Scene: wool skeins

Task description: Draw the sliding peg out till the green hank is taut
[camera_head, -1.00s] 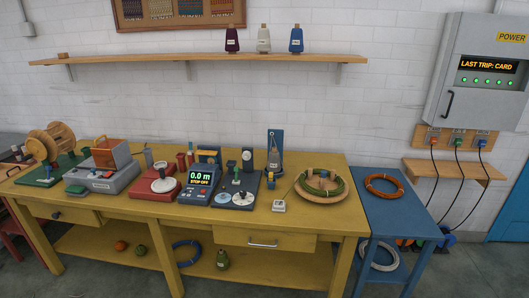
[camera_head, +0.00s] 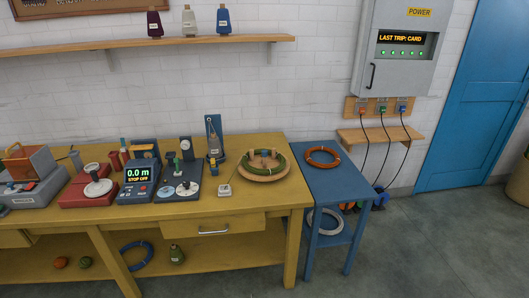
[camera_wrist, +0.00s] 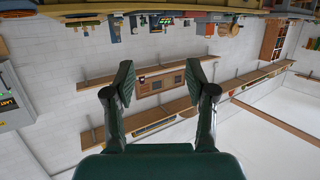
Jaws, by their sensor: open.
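The green hank (camera_head: 246,171) lies in a ring on a round wooden board (camera_head: 263,177) at the right end of the yellow table. Several wooden pegs (camera_head: 263,156) stand up from the board inside the ring; which one slides cannot be told at this size. My gripper (camera_wrist: 158,80) shows only in the wrist view, with its two dark green fingers apart and nothing between them. It faces the wall and shelves, in a view that is upside down, away from the hank. Whether the hank is slack or taut cannot be told.
A blue side table (camera_head: 336,182) holds an orange ring (camera_head: 322,155). Open floor (camera_head: 430,240) lies to the right.

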